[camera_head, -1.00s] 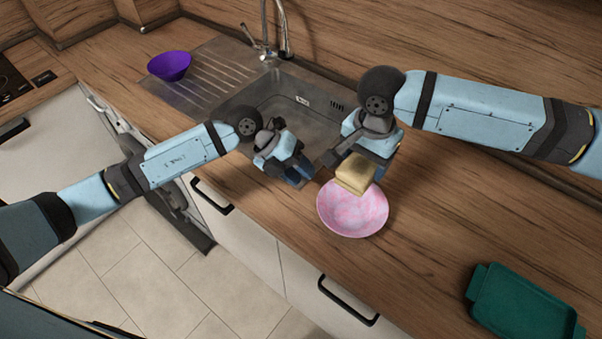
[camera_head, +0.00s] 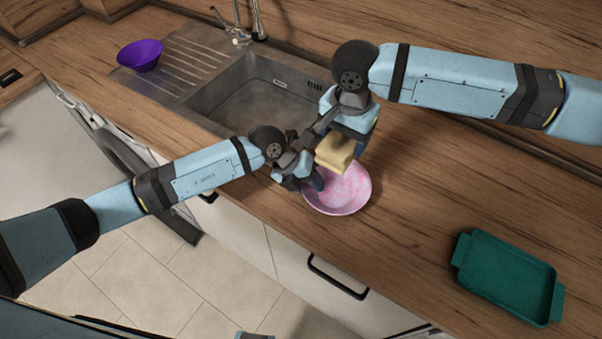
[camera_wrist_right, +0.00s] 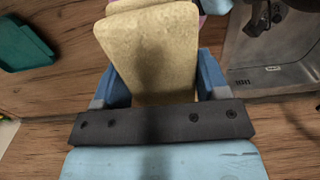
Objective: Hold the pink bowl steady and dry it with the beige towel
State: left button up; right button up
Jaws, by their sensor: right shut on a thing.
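The pink bowl (camera_head: 349,196) stands on the wooden counter in front of the sink in the head view. My right gripper (camera_head: 343,144) is shut on the folded beige towel (camera_head: 335,152) and holds it over the back part of the bowl. In the right wrist view the towel (camera_wrist_right: 152,52) fills the space between the blue fingers and hides most of what lies beyond. My left gripper (camera_head: 315,181) is at the bowl's left rim. Its fingertips are small and partly hidden, so I cannot tell whether they grip the rim.
The steel sink (camera_head: 215,106) with its tap (camera_head: 257,20) lies behind my grippers. A purple bowl (camera_head: 140,55) sits by the drainboard at the back left. A green tray (camera_head: 507,277) lies at the front right. The counter between bowl and tray is clear.

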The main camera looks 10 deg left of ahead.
pick_arm(q)
jog(key=shift+d+f, duration=0.2)
jog(key=shift+f, duration=0.1)
grip_shut()
pick_arm(e)
notch_tip(320, 180, down, 11)
jog(key=d+n, duration=0.1)
jog(key=n, duration=0.4)
jog(key=shift+d, duration=0.25)
